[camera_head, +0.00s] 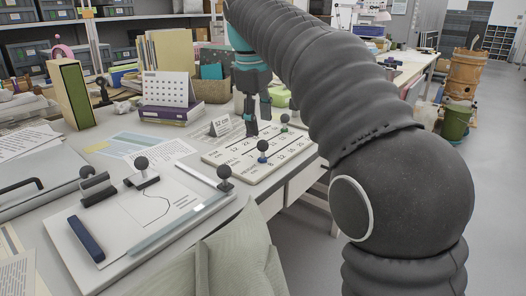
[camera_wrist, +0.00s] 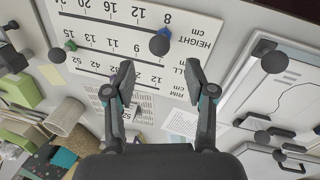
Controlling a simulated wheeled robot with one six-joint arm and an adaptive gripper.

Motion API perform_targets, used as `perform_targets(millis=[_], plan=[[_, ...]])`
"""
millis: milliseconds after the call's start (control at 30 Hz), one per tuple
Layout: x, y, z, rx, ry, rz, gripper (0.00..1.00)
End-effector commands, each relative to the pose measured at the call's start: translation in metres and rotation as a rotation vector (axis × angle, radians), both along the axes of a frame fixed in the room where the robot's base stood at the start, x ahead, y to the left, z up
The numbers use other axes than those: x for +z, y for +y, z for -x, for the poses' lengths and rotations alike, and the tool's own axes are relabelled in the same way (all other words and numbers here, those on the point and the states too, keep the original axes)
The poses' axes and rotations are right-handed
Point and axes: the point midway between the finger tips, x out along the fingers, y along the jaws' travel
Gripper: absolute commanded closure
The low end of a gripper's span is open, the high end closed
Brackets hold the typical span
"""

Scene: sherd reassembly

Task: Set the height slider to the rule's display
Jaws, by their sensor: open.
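The slider board (camera_head: 235,158) lies on the table and shows upside down in the wrist view (camera_wrist: 105,28), with HEIGHT, a partly hidden second row and RIM. The height slider, a dark ball knob on a blue base (camera_head: 262,147), sits near the 8 end of the HEIGHT row; it also shows in the wrist view (camera_wrist: 159,45). A green-based slider (camera_head: 284,118) stands at the other end. My gripper (camera_head: 251,125) is above the board, open and empty, with its fingers apart in the wrist view (camera_wrist: 157,78). The rule (camera_head: 180,222) lies left of the board; no display reading is legible.
A tent card reading 52 (camera_head: 220,125) stands behind the board. A plate with a ball-knobbed clamp (camera_head: 141,166) and a dark blue bar (camera_head: 86,239) lies at left.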

Motion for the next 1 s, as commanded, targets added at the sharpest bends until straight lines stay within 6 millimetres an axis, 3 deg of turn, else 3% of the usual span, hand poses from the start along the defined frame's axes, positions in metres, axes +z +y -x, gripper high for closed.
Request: perform_targets(millis=[100, 400, 867, 1000], plan=[[-0.026, -0.002, -0.003, 0.000, 0.001, 0.000, 0.45], [-0.066, -0.006, -0.011, -0.001, 0.000, 0.000, 0.45], [-0.075, -0.007, -0.013, -0.001, -0.001, -0.001, 0.45], [-0.074, -0.007, -0.013, -0.001, -0.001, -0.001, 0.80]])
